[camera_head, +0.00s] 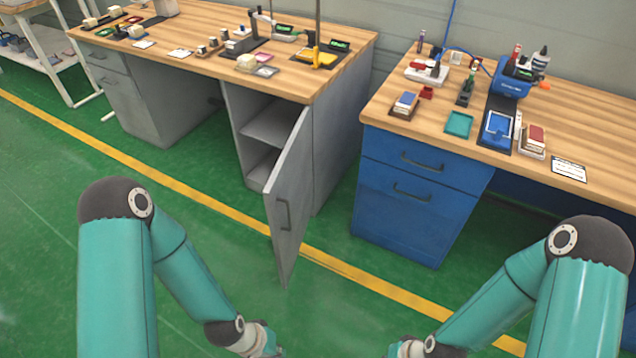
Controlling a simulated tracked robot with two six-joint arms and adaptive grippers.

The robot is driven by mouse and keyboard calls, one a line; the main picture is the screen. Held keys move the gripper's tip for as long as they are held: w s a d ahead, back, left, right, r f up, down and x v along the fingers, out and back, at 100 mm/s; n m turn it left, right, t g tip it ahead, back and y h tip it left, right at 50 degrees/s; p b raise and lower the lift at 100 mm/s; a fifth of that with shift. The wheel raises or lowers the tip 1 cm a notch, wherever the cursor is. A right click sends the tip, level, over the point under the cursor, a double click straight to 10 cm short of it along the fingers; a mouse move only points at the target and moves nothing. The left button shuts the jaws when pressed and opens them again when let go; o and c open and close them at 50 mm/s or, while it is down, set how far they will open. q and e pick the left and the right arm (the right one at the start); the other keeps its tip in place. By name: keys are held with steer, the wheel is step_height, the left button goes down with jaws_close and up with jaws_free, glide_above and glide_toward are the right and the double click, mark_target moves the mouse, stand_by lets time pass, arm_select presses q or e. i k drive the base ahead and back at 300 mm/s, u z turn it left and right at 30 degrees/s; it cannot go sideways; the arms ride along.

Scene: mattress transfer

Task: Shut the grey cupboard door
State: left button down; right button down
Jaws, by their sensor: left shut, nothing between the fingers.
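The grey cupboard door (287,195) stands open, swung out from the grey cupboard (338,150) under the left wooden bench. Its dark handle (283,214) is on the face turned toward me. The door's lower free corner reaches past the yellow floor line. Inside, a shelf (270,126) shows. My left gripper (268,350) is at the bottom edge, below and a little left of the door, apart from it; it is shut and empty, its tips cut off by the frame. My right arm ends at the bottom edge, right of the door, with its gripper out of frame.
The blue drawer cabinet (405,205) stands right of the door, with a floor gap between. Small items stand on both benches, including a blue device (511,78). The yellow line (200,197) crosses the green floor, which is clear before the door.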

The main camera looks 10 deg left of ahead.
mark_target(288, 193)
steer(key=z, duration=0.25)
steer(key=i, duration=1.25)
steer(key=u, duration=0.25)
